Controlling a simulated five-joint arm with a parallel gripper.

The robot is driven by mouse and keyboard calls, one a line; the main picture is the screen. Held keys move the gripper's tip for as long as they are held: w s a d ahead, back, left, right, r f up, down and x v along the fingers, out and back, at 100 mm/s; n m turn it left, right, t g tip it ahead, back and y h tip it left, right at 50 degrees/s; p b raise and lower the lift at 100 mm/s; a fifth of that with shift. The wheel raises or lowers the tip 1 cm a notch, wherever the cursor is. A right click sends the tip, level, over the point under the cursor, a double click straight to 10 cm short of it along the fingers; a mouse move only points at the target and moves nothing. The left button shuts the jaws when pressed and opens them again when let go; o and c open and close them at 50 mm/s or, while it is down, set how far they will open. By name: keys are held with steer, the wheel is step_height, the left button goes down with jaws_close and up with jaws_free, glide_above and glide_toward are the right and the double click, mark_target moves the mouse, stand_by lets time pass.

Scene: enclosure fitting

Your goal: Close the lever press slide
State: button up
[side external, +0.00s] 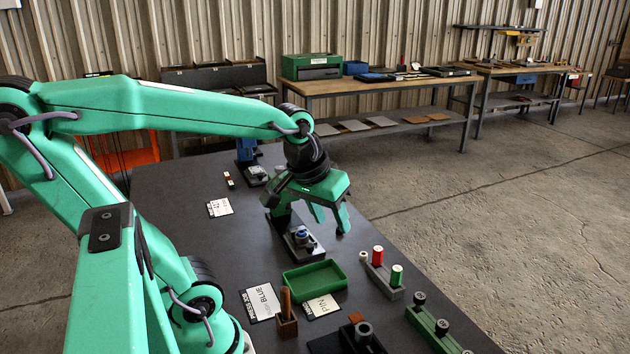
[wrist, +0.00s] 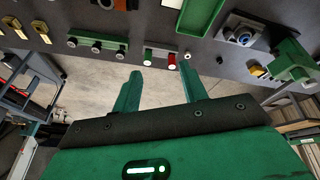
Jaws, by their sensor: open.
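A press with a green body stands on a dark base (side external: 300,247) beside my gripper; its upper part is partly hidden by my gripper in the side view. A blue and silver round piece (side external: 302,235) sits on that base. In the wrist view the green press body (wrist: 293,62) is at the right, with the blue round piece (wrist: 243,36) on the base beside it. I cannot tell the slide's exact position. My gripper (side external: 330,215) is open and empty, apart from the press, near the table's right edge. In the wrist view its fingers (wrist: 160,72) are spread with floor between them.
A green tray (side external: 315,277), a grey block with red and green pegs (side external: 382,275), and a green rail with black knobs (side external: 436,330) stand nearer the camera. A blue device (side external: 246,150) stands at the back. Printed cards (side external: 219,207) lie flat.

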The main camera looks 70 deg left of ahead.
steer(key=w+a+f+n+g, duration=0.2)
steer(key=w+a+f+n, duration=0.25)
steer(key=a+n, duration=0.4)
steer(key=n+g, duration=0.2)
steer(key=n, duration=0.6)
glide_above(310, 245)
steer(key=shift+m+h, duration=0.25)
steer(key=shift+h, duration=0.05)
step_height(310, 245, down, 8)
steer(key=shift+f, duration=3.85)
jaws_close()
